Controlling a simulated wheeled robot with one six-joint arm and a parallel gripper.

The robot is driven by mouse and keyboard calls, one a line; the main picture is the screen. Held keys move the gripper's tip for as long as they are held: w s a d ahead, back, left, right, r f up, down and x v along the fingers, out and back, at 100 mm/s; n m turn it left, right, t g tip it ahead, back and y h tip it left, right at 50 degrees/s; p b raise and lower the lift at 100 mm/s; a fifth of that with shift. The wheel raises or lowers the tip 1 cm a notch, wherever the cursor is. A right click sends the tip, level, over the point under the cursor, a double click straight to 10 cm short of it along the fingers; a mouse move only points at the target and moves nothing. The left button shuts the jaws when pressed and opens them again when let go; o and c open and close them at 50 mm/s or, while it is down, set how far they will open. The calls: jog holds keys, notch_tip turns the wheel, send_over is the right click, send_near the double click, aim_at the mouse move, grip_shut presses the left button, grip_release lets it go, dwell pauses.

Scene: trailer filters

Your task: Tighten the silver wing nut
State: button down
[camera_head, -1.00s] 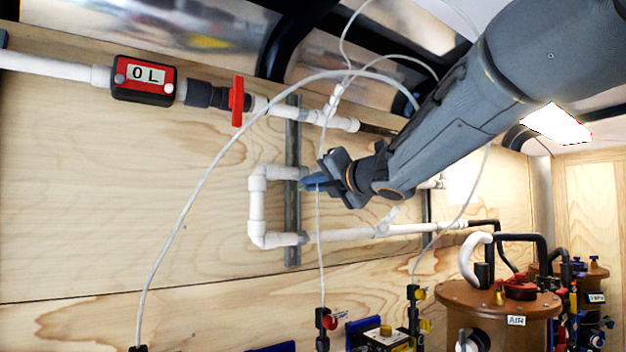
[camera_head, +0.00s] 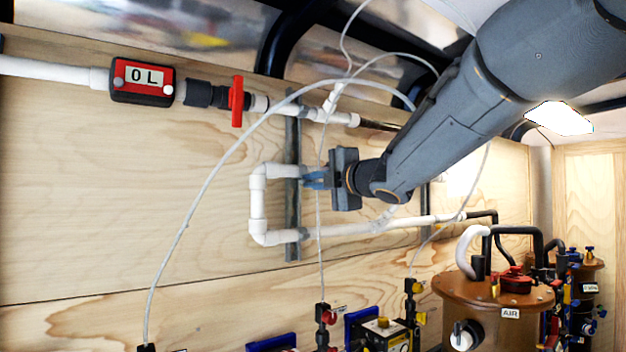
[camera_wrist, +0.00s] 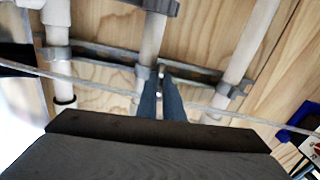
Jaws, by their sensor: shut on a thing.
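My gripper (camera_head: 316,180) is at the grey metal strut (camera_head: 291,215) on the plywood wall, beside the middle white pipe run. In the wrist view my gripper (camera_wrist: 161,78) has its two blue fingers nearly together, pointing at the strut (camera_wrist: 110,60) where a white pipe crosses it. A small silver piece, likely the wing nut (camera_wrist: 161,69), shows between the fingertips; its shape is too small to make out. In the head view the fingers and gripper body hide it.
White pipes (camera_head: 258,205) run along the wall. A thin pale hose (camera_head: 200,190) arcs across, and another hangs close to my gripper. A red-handled valve (camera_head: 237,101) and a meter (camera_head: 143,80) are upper left. Brown tanks (camera_head: 490,300) stand lower right.

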dwell(0.4)
jog(key=c, duration=1.9)
grip_release()
jog(key=shift+s, duration=0.1)
jog(key=b+v, duration=0.2)
jog(key=v, duration=0.5)
jog(key=shift+s+d, duration=0.25)
jog(key=shift+f, duration=0.1)
